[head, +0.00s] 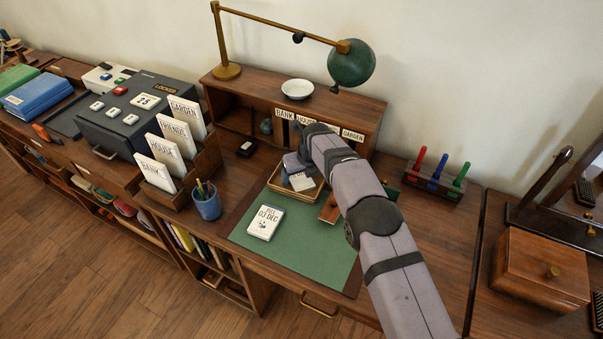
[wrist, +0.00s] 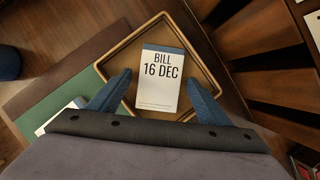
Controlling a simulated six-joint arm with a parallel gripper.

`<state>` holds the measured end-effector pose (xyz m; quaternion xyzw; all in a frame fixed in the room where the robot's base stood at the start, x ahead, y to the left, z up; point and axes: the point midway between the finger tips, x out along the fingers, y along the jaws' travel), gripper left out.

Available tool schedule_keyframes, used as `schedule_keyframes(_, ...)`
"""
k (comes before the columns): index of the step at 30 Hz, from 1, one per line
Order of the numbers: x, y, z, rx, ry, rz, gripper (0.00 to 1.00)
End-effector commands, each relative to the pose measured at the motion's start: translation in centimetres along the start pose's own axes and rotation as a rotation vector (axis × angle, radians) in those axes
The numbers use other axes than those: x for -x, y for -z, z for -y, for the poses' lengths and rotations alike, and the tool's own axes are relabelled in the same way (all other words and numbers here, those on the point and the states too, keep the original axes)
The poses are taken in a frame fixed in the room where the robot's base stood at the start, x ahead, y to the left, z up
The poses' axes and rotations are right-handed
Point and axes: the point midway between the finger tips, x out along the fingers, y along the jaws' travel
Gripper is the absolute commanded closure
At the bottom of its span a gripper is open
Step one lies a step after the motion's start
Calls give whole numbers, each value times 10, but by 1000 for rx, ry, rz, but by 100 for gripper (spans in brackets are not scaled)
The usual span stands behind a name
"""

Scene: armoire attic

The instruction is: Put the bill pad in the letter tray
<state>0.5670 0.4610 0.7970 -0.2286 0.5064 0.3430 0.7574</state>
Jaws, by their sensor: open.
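The letter tray (head: 288,193) is a shallow wooden tray on the desk's green mat, also in the wrist view (wrist: 120,43). A white bill pad with a blue top edge, marked "BILL 16 DEC" (wrist: 160,82), lies in it; it shows partly in the head view (head: 303,182). A second white pad, marked with 03 DEC (head: 265,222), lies on the mat in front of the tray; its corner shows in the wrist view (wrist: 62,116). My gripper (wrist: 158,88) is open over the tray, one blue finger on each side of the 16 DEC pad, with visible gaps.
A cubby shelf (head: 370,105) with labelled slots stands behind the tray. A pencil cup (head: 207,203) and an upright card rack (head: 205,165) are on the left. A rack of coloured stamps (head: 437,178) stands right. The green mat's front (head: 310,250) is clear.

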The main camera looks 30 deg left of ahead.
Motion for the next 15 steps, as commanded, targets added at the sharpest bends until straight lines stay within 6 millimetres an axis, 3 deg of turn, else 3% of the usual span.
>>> schedule_keyframes(8, 11, -2, 0, 0, 0, 2, 29)
schedule_keyframes(15, 38, -2, 0, -1, 0, 3, 29)
